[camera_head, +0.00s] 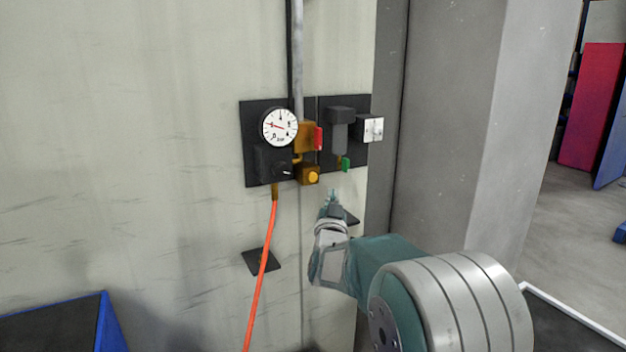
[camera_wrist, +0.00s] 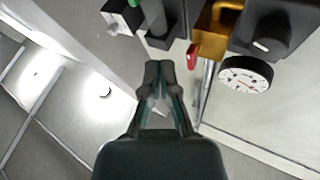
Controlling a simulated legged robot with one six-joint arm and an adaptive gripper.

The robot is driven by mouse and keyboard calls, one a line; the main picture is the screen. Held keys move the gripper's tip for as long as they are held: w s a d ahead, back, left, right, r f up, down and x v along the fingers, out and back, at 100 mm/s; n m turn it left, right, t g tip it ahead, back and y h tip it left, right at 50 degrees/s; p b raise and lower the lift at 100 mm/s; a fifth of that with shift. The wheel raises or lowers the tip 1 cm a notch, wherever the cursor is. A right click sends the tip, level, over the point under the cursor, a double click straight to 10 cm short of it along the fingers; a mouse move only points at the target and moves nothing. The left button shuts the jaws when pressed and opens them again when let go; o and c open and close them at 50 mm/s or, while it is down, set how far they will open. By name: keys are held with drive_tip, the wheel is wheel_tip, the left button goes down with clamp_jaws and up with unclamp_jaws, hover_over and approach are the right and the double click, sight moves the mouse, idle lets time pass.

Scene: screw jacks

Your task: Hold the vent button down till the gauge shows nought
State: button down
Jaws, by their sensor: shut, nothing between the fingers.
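The round white gauge (camera_head: 280,127) is on the dark panel on the wall; its red needle points left, off to one side, and the numbers are too small to read. A yellow round button (camera_head: 313,177), which looks like the vent button, is on a brass block below and right of the gauge. My gripper (camera_head: 332,194) is shut and empty, a little below and right of the button in the head view, apart from it in the picture. The wrist view shows the shut fingers (camera_wrist: 165,72) and the gauge (camera_wrist: 245,75), but no clear button.
A red lever (camera_head: 319,138) is above the button. A grey filter unit (camera_head: 340,125) with a green tab (camera_head: 345,164) and a white box (camera_head: 373,129) are to the right. An orange hose (camera_head: 262,275) hangs from the panel. A grey pillar (camera_head: 440,130) is at right.

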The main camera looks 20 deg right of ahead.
sight(317, 175)
drive_tip(key=shift+w+d+f+m+t+h, duration=0.25)
drive_tip(key=shift+d+m+h, duration=0.1)
drive_tip(key=shift+h, duration=0.35)
drive_tip(key=shift+w+d+f+m+t+h, duration=0.15)
drive_tip(key=shift+w+d+m+h, duration=0.15)
drive_tip(key=shift+h, duration=0.4)
drive_tip(key=w+a, duration=0.2)
drive_tip(key=w, duration=0.6)
drive_tip(key=shift+w, duration=0.25)
drive_tip(key=shift+w, duration=0.15)
idle(0.5)
drive_tip(key=shift+w+r, duration=0.1)
drive_tip(key=shift+w, duration=0.1)
drive_tip(key=shift+w+a, duration=0.1)
drive_tip(key=shift+w, duration=0.4)
idle(2.3)
idle(0.3)
drive_tip(key=shift+s+d, duration=0.2)
drive_tip(key=shift+s, duration=0.7)
drive_tip(key=shift+s, duration=0.1)
